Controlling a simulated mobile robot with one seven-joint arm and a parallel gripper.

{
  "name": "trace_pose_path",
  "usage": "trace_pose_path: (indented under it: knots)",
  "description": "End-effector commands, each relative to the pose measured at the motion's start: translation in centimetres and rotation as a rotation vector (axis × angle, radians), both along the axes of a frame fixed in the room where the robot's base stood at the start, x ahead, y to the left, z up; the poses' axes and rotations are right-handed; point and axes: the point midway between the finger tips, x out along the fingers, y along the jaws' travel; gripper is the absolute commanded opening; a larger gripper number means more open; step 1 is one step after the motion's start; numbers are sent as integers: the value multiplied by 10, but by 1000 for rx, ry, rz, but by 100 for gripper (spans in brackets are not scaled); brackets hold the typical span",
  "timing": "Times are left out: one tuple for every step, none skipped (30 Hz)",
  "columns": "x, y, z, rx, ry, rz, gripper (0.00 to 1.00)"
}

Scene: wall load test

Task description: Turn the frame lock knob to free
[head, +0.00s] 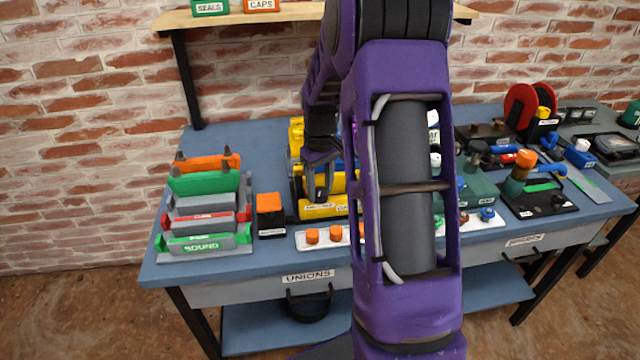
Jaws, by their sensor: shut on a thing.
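My gripper (322,186) is in the head view, pointing down at a yellow frame (318,210) near the middle of the blue bench (260,148). Its fingers are shut on a small part at this frame. The part looks to be the frame lock knob, but the fingers hide it, so its setting cannot be read. The yellow frame has a white label on its front that is too small to read. My purple arm covers the frame's right side and the bench behind it.
An orange-topped black block (269,215) stands left of the frame. Farther left is a rack marked SOUND (204,244). White strips with orange caps (312,236) lie in front. Pipe fittings (520,172) and a red reel (521,104) crowd the right. A shelf (300,14) hangs above.

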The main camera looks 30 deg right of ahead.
Motion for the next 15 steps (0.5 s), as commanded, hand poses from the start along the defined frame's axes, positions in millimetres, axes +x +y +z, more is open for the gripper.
trace_pose_path:
  knots:
    - [0,-1,2,0,0,37,0]
    - [0,-1,2,0,0,60,0]
    - [0,0,1,0,-1,89,0]
    - [0,0,1,0,-1,111,0]
    - [0,0,1,-1,-1,131,0]
    - [0,0,1,-1,-1,155,0]
    - [0,0,1,-1,-1,173,0]
    - [0,0,1,-1,-1,188,0]
    - [0,0,1,-1,-1,208,0]
    - [0,0,1,0,-1,221,0]
    - [0,0,1,0,-1,234,0]
    - [0,0,1,0,-1,249,0]
    - [0,0,1,0,-1,259,0]
    - [0,0,1,0,-1,269,0]
    - [0,0,1,-1,-1,279,0]
